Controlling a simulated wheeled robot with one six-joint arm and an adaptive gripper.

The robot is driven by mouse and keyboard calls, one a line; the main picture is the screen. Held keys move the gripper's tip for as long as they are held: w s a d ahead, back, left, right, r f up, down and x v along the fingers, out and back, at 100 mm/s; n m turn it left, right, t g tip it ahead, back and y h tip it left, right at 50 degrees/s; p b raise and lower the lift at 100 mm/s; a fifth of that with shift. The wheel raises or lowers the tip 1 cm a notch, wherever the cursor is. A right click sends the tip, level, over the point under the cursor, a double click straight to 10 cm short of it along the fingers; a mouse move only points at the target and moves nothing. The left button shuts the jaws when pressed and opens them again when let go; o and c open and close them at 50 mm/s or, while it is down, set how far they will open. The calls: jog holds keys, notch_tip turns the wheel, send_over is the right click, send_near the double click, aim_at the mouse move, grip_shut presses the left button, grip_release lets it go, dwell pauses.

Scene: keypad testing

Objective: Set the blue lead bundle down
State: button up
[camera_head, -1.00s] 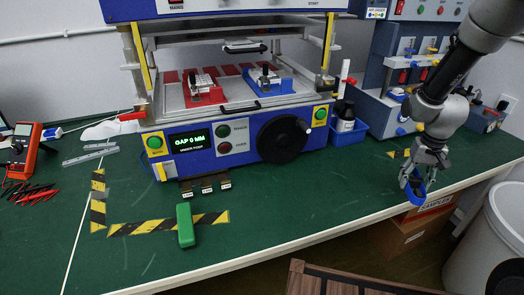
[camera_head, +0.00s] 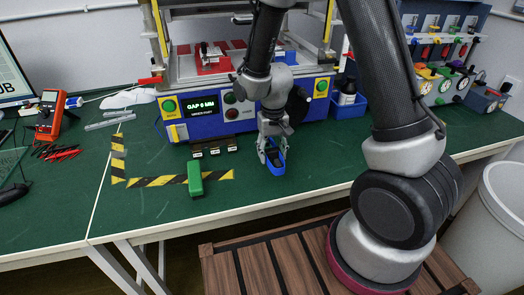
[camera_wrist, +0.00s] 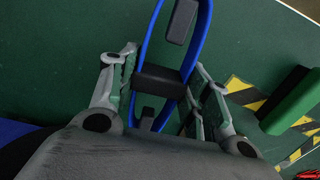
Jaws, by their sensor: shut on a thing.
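My gripper (camera_head: 272,158) is low over the green bench top, in front of the blue press machine and right of the green block. It is shut on the blue lead bundle (camera_head: 276,169). In the wrist view the bundle (camera_wrist: 203,25) is a long blue loop with a black band around its middle, between the two fingers of my gripper (camera_wrist: 163,75). A dark block shows inside the loop. I cannot tell whether the bundle touches the bench. My arm hides part of the press.
The green block (camera_head: 195,179) lies on yellow-black tape (camera_head: 150,182) left of my gripper. The press (camera_head: 215,118) stands behind. A red meter (camera_head: 49,115) and leads (camera_head: 57,152) are at far left. Clear green bench (camera_head: 330,165) lies to the right; its front edge is close.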

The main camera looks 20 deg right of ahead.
jog(key=shift+f, duration=2.5)
jog(key=shift+f, duration=0.15)
jog(key=o, duration=1)
jog(key=shift+o, duration=0.2)
